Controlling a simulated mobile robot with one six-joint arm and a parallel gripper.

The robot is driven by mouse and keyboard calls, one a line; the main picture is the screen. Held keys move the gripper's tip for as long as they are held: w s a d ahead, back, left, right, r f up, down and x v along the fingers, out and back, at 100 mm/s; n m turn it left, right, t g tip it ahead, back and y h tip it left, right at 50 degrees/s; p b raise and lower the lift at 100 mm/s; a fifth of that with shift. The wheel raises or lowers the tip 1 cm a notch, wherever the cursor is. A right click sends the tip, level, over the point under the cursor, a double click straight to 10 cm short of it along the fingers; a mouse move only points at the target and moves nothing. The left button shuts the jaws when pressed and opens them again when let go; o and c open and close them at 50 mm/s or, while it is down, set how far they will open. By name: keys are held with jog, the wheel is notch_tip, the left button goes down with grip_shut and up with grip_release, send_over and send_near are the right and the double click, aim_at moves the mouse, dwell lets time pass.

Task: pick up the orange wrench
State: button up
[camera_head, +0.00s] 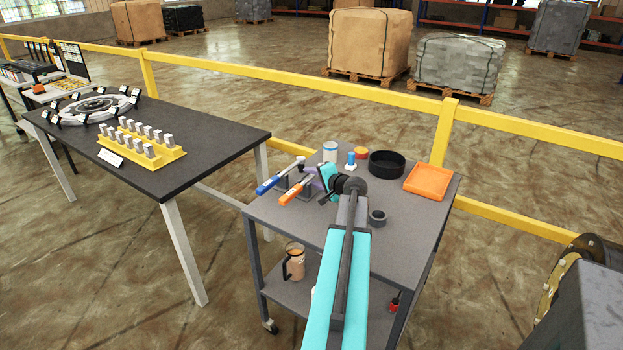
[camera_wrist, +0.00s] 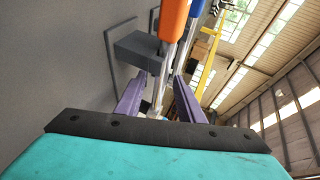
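The orange wrench (camera_head: 292,193) is held in a dark holder on the cart's top, its orange handle pointing toward the front left. My gripper (camera_head: 314,178) is at the wrench's far end. In the wrist view the orange handle (camera_wrist: 174,18) is at the top, and its silver shaft runs down between my two purple fingers (camera_wrist: 159,88). The fingers stand apart, with gaps showing beside the shaft, so they are open around it. The shaft's lower end is partly hidden by my gripper body.
A blue-handled tool (camera_head: 272,182) lies close beside the wrench. A grey holder block (camera_wrist: 138,50) is near my left finger. A black round bowl (camera_head: 387,164), an orange tray (camera_head: 428,181) and a small dark ring (camera_head: 377,218) stand on the cart (camera_head: 408,235).

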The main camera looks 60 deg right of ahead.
jog(key=shift+w+f, duration=0.15)
jog(key=shift+w, duration=0.1)
dwell(0.4)
jog(key=shift+d, duration=0.1)
grip_shut()
